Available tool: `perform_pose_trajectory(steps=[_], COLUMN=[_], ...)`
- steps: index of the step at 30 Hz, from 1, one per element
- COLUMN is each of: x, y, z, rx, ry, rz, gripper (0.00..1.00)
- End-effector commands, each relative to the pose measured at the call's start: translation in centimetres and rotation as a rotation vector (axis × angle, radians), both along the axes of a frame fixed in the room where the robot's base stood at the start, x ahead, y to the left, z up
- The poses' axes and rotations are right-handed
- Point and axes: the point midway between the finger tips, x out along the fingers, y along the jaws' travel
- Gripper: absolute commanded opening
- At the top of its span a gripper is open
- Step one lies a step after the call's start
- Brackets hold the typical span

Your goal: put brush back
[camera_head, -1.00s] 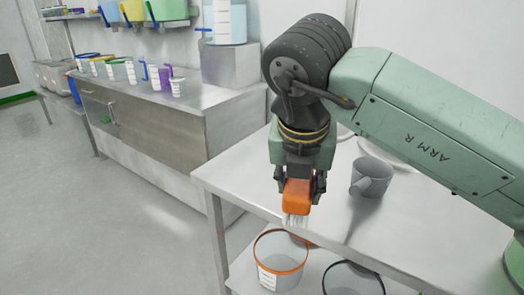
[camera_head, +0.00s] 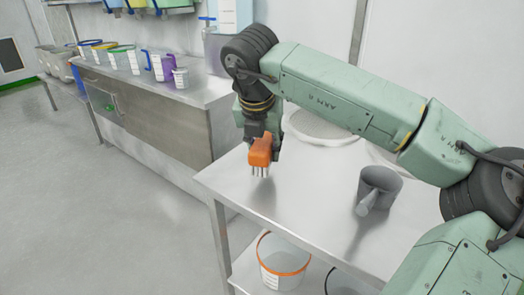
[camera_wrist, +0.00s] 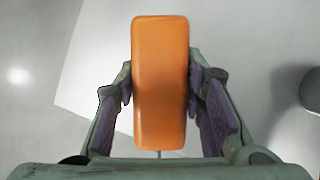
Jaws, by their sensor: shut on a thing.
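The brush (camera_head: 260,151) has an orange block handle and pale bristles pointing down. My gripper (camera_head: 262,143) is shut on its handle and holds it above the left part of the steel table (camera_head: 300,205). The bristle tips look clear of the tabletop. In the wrist view the orange handle of the brush (camera_wrist: 160,82) stands between the two fingers of my gripper (camera_wrist: 162,95), with purple pads on both sides. The bristles are almost wholly hidden there.
A grey jug (camera_head: 379,187) stands on the table to the right of the brush. Round sieve-like rings (camera_head: 325,130) lie at the back. An orange-rimmed bucket (camera_head: 283,262) sits on the lower shelf. A steel counter (camera_head: 150,98) with several scoops and tubs is at the left.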

Motion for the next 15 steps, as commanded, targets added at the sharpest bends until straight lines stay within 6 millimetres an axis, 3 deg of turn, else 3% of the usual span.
perform_pose_trajectory(steps=[5, 15], x=[0.9, 0.8], y=[0.4, 0.4], z=[-0.4, -3.7], rx=[0.000, -0.001], ry=[0.000, -0.001], rz=[0.000, 0.001], gripper=[0.11, 0.11])
